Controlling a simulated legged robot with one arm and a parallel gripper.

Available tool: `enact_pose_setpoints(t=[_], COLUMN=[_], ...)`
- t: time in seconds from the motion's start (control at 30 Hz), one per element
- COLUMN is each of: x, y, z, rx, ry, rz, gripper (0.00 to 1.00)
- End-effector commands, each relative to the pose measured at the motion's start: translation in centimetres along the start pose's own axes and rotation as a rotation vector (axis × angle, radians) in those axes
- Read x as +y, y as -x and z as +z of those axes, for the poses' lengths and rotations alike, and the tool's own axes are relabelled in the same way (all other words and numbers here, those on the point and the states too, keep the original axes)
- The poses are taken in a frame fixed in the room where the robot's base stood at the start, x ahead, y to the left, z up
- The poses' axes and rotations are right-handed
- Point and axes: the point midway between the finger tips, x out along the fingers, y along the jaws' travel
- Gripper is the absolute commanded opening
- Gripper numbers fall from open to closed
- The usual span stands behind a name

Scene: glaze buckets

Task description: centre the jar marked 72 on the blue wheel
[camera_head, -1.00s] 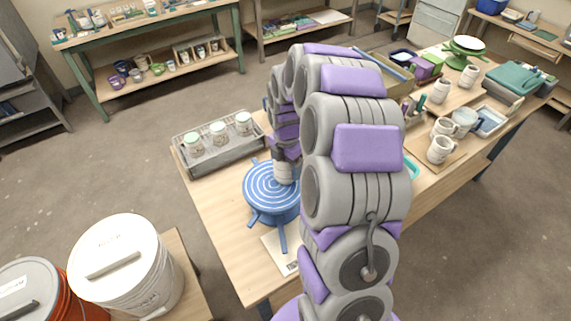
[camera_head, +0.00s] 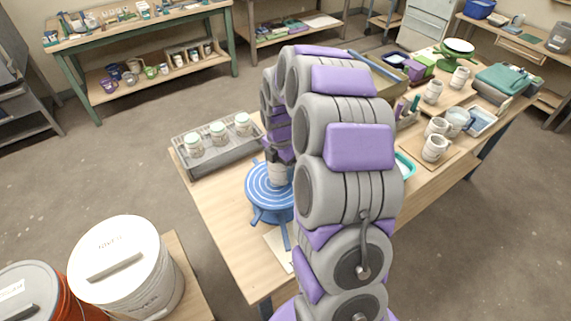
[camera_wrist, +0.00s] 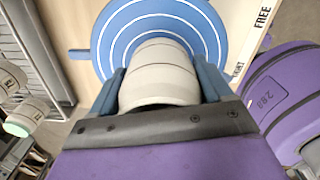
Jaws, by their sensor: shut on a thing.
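The blue wheel (camera_head: 258,200), a round disc with pale rings and arms underneath, stands near the left end of the wooden table. My gripper (camera_head: 279,163) is over it, shut on a pale grey jar (camera_head: 280,176). In the wrist view the jar (camera_wrist: 158,72) sits between the two blue fingers of my gripper (camera_wrist: 160,85), over the wheel (camera_wrist: 125,32), covering its middle. The jar looks upright. No number shows on its visible side. I cannot tell whether its base touches the wheel. My arm hides the wheel's right side in the head view.
A grey rack (camera_head: 210,162) holding several lidded jars (camera_head: 219,132) stands behind the wheel to the left. A printed card (camera_head: 278,245) lies in front of it. White and orange buckets (camera_head: 125,270) stand front left.

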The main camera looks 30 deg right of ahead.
Motion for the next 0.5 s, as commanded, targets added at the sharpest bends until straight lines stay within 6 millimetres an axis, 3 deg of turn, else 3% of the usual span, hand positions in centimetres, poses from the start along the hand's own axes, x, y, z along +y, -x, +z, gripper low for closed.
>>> enact_pose_setpoints(t=[0.27, 0.5], x=[-0.22, 0.03], y=[-0.22, -0.13], z=[1.02, 0.03], rx=[0.013, 0.008], ry=[-0.002, -0.001], rz=[0.005, 0.002], gripper=[0.29, 0.29])
